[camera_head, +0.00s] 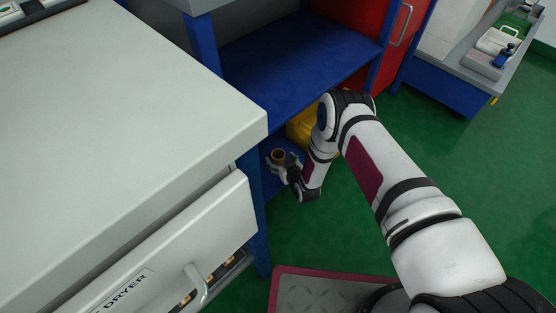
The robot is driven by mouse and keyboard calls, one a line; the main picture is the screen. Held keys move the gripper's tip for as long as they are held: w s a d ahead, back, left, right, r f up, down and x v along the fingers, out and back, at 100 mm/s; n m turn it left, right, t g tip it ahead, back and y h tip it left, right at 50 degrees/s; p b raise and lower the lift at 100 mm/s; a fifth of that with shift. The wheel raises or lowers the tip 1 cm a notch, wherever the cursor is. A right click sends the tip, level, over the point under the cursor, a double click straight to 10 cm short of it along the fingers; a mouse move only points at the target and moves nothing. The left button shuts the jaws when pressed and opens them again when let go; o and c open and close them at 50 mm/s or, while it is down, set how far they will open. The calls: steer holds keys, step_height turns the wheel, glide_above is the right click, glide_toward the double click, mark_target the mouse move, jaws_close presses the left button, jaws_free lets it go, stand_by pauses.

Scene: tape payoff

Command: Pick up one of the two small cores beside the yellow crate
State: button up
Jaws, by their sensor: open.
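The yellow crate (300,127) stands low on the lower blue shelf, partly hidden behind my arm. One small brown core (278,156) shows upright to the left of the crate, right at my gripper (276,163). My gripper is open, with its fingers close to the core; whether they touch it I cannot tell. The second core is not visible; my gripper and arm or the white counter may hide it.
A blue upper shelf (300,62) lies above the crate. A white counter (120,100) with an open drawer (170,255) stands on the left, and a blue post (254,210) is close to my gripper. Green floor (440,160) is clear on the right.

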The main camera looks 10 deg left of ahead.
mark_target(276, 153)
steer(key=b+x, duration=0.2)
steer(key=x, duration=0.1)
steer(key=shift+d+f, duration=0.1)
steer(key=shift+f, duration=0.2)
steer(key=shift+w+a+f+b, duration=0.3)
steer(key=shift+w+b, duration=0.1)
steer(key=shift+w, duration=0.15)
steer(key=shift+r, duration=0.1)
steer(key=c, duration=1.2)
